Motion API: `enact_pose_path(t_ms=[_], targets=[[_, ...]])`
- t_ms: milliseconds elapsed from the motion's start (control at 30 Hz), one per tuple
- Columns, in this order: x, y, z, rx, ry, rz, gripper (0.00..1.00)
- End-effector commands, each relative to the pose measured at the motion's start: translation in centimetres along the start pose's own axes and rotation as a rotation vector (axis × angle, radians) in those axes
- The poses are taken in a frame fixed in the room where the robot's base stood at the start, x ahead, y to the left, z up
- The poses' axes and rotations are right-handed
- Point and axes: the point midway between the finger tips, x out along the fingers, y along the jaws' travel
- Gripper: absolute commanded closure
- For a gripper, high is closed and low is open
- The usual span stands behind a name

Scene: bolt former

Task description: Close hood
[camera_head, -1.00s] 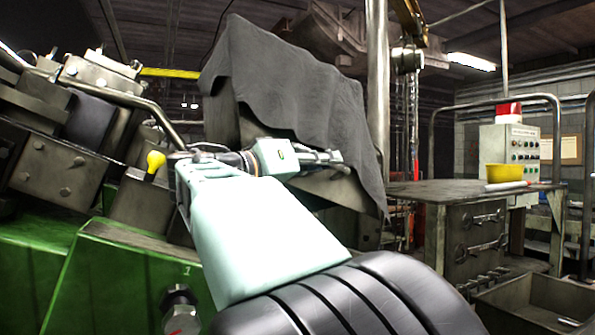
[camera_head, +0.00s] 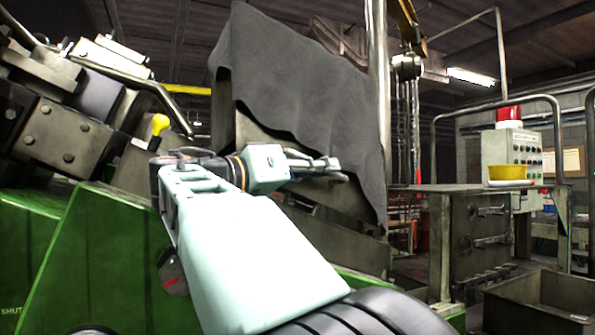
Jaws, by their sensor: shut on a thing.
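A large dark box-like cover, apparently the hood (camera_head: 222,125), stands tilted behind the arm on the green machine. A dark grey cloth (camera_head: 310,95) drapes over its top and right side. My gripper (camera_head: 328,168) is at the end of my pale arm, pointing right, in front of the cover's lower part and the cloth's lower edge. Its fingers are close together on a thing I cannot make out clearly. My forearm hides the machine's lower middle and part of the cover's base.
A bent metal tube (camera_head: 135,77) and a yellow knob (camera_head: 159,123) sit on the machine (camera_head: 95,250) at the left. A vertical pole (camera_head: 377,90) rises behind the cloth.

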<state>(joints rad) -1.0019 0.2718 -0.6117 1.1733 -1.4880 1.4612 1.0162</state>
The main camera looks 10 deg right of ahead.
Motion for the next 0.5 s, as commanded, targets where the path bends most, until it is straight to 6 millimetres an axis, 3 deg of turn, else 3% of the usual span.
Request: enact_pose_path(t_ms=[167,200,333,500], targets=[[-0.02,0.01,-0.09,0.0,0.001,-0.001,1.0],[-0.02,0.01,-0.1,0.0,0.001,-0.001,0.88],[-0.01,0.02,-0.1,0.0,0.001,0.0,0.73],[0.01,0.03,-0.08,0.0,0.001,0.0,0.73]])
